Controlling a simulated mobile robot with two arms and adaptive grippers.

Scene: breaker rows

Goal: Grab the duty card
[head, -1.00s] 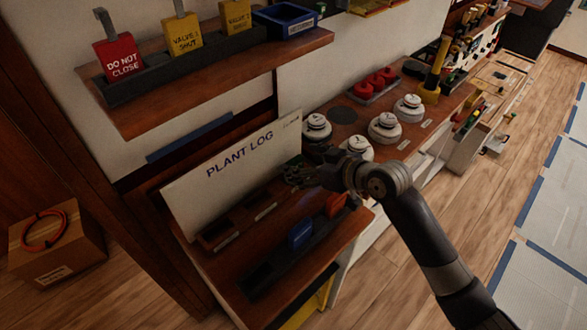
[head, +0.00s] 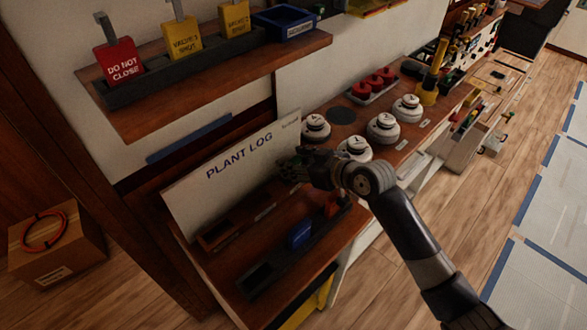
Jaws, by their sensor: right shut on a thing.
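My right gripper (head: 289,165) is at the right end of the white PLANT LOG board (head: 225,185), above the wooden desk. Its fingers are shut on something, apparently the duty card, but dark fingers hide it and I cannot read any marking. Below it a dark slotted rack (head: 265,275) holds a blue card (head: 299,234) and a red-orange card (head: 332,206), both upright. My left gripper is not in view.
A shelf (head: 210,70) above holds a red DO NOT CLOSE tag (head: 120,64), yellow tags and a blue tray (head: 290,22). White round knobs (head: 383,128) stand close to the right of my gripper. A cardboard box (head: 57,245) is on the floor at left.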

